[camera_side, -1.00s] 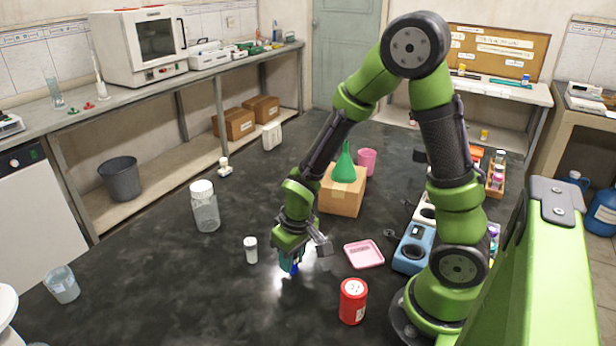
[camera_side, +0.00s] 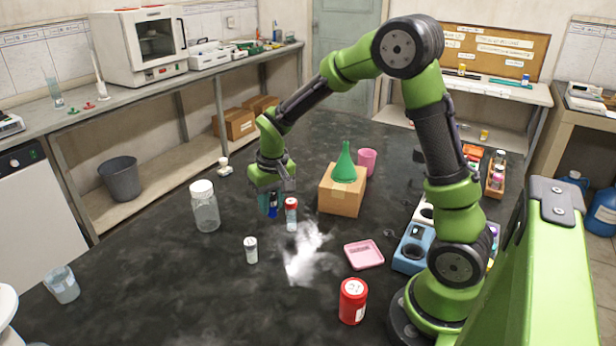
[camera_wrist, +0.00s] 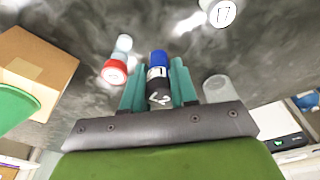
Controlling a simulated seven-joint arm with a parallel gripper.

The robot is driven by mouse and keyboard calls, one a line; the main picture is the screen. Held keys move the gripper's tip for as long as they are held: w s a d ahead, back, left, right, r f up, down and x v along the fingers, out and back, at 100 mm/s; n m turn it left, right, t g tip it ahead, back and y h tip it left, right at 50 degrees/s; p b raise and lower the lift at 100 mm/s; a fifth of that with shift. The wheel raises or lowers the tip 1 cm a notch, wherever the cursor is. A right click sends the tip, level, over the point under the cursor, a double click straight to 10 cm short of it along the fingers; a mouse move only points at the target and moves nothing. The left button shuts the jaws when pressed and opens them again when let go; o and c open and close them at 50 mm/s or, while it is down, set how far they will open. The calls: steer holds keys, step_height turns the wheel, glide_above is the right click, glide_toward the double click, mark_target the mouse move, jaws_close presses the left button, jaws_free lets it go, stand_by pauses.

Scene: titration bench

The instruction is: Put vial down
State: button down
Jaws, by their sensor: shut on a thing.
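My gripper (camera_side: 271,208) is shut on a vial with a blue part, a white label and a dark cap. The vial (camera_wrist: 158,80) shows between the fingers (camera_wrist: 159,90) in the wrist view, its marked cap toward the camera. In the side view only a bit of blue shows at the fingertips, low over the dark bench; I cannot tell whether the vial touches it. A red-capped vial (camera_side: 291,215) stands close to the right of my gripper; it also shows left of the fingers in the wrist view (camera_wrist: 115,70).
A white-capped vial (camera_side: 251,251) stands nearer the camera. A glass jar (camera_side: 205,208) is left of my gripper. A cardboard box (camera_side: 340,196) with a green funnel (camera_side: 344,166) is to the right. A pink tray (camera_side: 364,255) and red container (camera_side: 352,302) lie front right.

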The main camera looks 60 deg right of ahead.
steer(key=w+d+r+m, duration=0.1)
steer(key=w+d+m, duration=0.1)
steer(key=w+d, duration=0.4)
steer(key=w+d+r+m, duration=0.15)
steer(key=w+d, duration=0.25)
steer(key=w, duration=0.5)
steer(key=shift+m+h, duration=0.3)
steer(key=shift+m, duration=0.15)
steer(key=shift+s+a+f, duration=0.1)
steer(key=shift+s+f, duration=0.05)
steer(key=shift+f, duration=2.35)
steer(key=shift+s+a+f, duration=0.1)
steer(key=shift+s+f, duration=0.05)
steer(key=shift+f, duration=2.35)
steer(key=shift+f, duration=0.15)
steer(key=c, duration=0.9)
jaws_free()
